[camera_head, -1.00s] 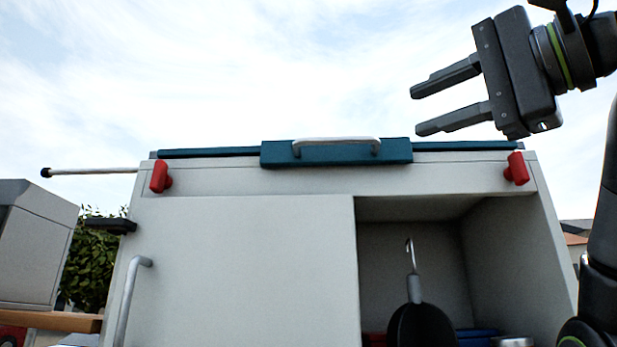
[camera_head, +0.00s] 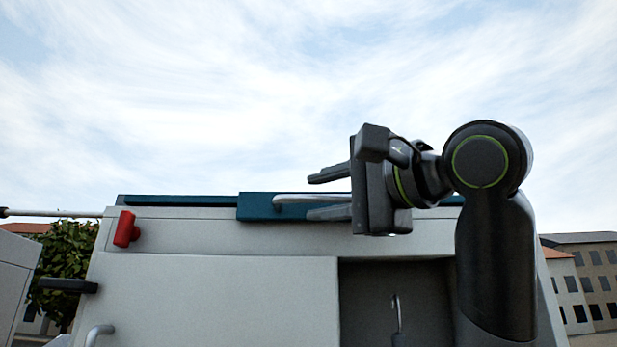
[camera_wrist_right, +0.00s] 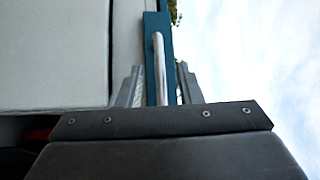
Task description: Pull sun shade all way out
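The sun shade's blue front block (camera_head: 257,209) sits along the top edge of the white cabinet, with a pale bar handle (camera_head: 292,197) on it. My right gripper (camera_head: 309,196) is open at the right part of the handle, one finger above the bar and one below. In the right wrist view, the bar handle (camera_wrist_right: 159,62) lies between the two spread fingers of the gripper (camera_wrist_right: 157,85), with a gap on both sides. The blue block (camera_wrist_right: 153,20) runs behind it. My right arm hides the right part of the shade. My left gripper is not in view.
A red knob (camera_head: 126,228) sits on the cabinet's upper left. A grey handle (camera_head: 98,334) is on the cabinet front (camera_head: 220,300). An open compartment holds a hook-ended utensil (camera_head: 397,315). The space above the cabinet is open sky.

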